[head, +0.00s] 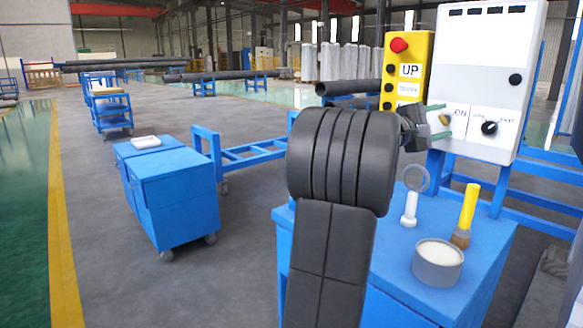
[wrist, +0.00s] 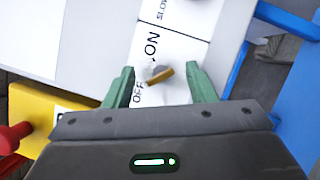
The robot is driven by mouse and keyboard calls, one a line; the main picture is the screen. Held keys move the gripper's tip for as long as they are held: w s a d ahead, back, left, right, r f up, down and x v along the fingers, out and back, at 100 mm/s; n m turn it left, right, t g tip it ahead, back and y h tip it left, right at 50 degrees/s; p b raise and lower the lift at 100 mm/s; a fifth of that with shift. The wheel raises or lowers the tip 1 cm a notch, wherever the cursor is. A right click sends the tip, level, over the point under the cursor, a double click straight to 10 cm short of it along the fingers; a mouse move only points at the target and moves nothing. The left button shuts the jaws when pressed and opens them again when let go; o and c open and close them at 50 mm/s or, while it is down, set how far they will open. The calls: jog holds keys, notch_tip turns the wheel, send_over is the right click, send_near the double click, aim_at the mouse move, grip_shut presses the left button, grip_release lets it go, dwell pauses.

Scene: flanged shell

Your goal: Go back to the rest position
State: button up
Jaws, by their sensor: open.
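My gripper (head: 436,122) is in front of the lower left of a white control box (head: 497,70). In the wrist view its two green fingers (wrist: 160,85) are spread apart with nothing held between them. A yellow-brown switch knob (wrist: 157,73) lies between the fingers in that view, on a white plate marked ON and OFF. The knob is turned at a slant, and I see no finger touching it. My black arm rises through the middle of the head view and hides part of the blue cabinet top (head: 395,285).
A yellow box (head: 408,68) with a red button (head: 398,45) stands left of the control box. The cabinet top bears a grey cup (head: 438,264), a yellow-handled brush (head: 468,212) and a white stand with a ring (head: 410,209). A blue cart (head: 180,195) stands left; open floor lies beyond.

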jog(key=m+p, duration=0.2)
jog(key=m+y+p, duration=0.1)
jog(key=m+p, duration=0.1)
jog(key=m+g+y+p, duration=0.1)
jog(key=p, duration=0.1)
jog(key=shift+r+m+p, duration=0.3)
jog(key=shift+m+p, duration=0.05)
jog(key=shift+m, duration=0.05)
jog(key=m+y+p, duration=0.2)
jog(key=m+p, duration=0.2)
jog(key=p, duration=0.4)
jog(key=shift+b+v, duration=0.35)
jog(key=shift+v, duration=1.1)
jog(key=shift+s+f, duration=0.15)
jog(key=shift+f, duration=0.05)
